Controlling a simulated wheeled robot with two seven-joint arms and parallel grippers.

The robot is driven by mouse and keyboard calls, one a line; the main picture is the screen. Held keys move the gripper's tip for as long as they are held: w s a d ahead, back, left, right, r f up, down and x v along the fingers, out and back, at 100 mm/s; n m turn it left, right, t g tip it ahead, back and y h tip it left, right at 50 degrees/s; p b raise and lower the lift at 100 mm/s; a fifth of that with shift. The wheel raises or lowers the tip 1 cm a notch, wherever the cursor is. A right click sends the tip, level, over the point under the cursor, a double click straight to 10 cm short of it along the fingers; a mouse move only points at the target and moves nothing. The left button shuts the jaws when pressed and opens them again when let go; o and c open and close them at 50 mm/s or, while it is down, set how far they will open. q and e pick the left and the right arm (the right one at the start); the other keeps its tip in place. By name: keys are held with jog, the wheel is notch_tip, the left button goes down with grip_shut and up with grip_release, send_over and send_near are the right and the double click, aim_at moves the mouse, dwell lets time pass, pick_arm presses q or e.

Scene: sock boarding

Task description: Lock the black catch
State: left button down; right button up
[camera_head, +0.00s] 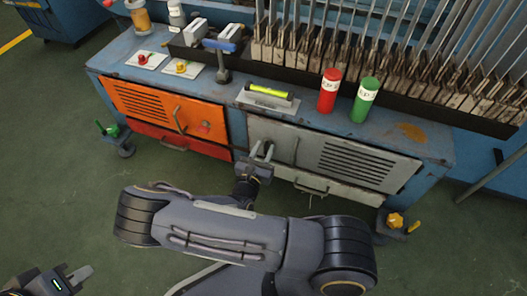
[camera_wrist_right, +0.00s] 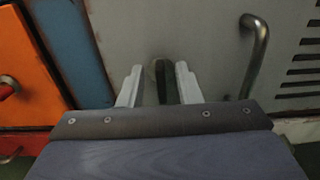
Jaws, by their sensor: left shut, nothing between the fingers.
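The black catch (camera_wrist_right: 165,82) is a dark upright bar on the grey cabinet door (camera_wrist_right: 210,45) in the right wrist view. My right gripper (camera_wrist_right: 160,78) is open, with one finger on each side of the catch; whether either finger touches it I cannot tell. In the head view my right gripper (camera_head: 262,152) is at the left part of the grey door (camera_head: 310,150), and the catch is hard to make out there. My left gripper (camera_head: 74,278) is shut and empty at the lower left, far from the cabinet.
An orange door (camera_head: 160,105) with a handle is left of the grey one. A curved metal handle (camera_wrist_right: 256,50) is right of my right gripper. Red (camera_head: 328,92) and green (camera_head: 364,100) cylinders stand on the cabinet top. The floor in front is clear.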

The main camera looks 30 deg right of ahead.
jog(key=shift+w+d, duration=0.1)
grip_shut()
